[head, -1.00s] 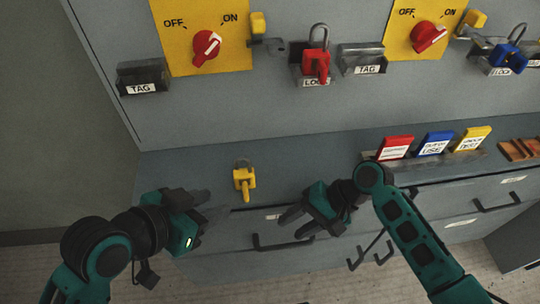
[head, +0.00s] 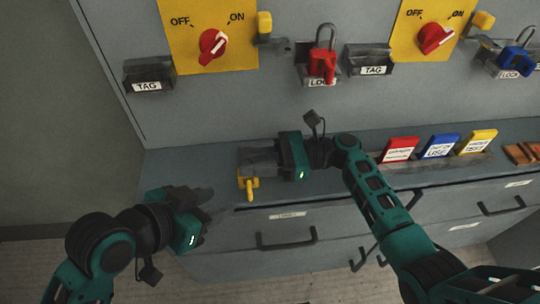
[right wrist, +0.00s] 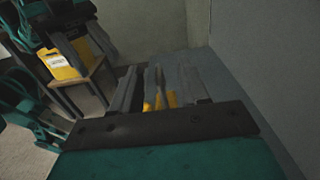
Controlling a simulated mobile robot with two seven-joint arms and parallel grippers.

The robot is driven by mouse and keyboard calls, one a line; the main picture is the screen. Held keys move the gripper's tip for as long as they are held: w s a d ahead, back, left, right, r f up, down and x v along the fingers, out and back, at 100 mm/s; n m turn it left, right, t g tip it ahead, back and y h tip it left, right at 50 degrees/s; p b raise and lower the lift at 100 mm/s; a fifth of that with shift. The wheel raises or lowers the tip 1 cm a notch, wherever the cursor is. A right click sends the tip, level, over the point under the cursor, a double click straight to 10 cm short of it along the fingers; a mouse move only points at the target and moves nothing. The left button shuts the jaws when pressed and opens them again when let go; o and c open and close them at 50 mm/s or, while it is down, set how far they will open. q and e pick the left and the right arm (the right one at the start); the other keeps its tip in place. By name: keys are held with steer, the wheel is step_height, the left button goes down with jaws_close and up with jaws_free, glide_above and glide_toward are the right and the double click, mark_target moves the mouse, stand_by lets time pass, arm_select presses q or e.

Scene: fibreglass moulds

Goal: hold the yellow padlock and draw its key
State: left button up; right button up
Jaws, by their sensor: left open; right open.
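My left gripper (head: 207,206) is open and empty, in front of the ledge, lower left of the padlock.
Behind the ledge stands a grey panel with red switches (head: 213,44), a red padlock (head: 322,66) and a blue padlock (head: 514,60). Red, blue and yellow tags (head: 438,146) stand on the ledge at right. Drawers with handles (head: 287,241) lie below.

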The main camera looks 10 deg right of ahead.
steer(key=shift+a, duration=1.65)
jaws_close()
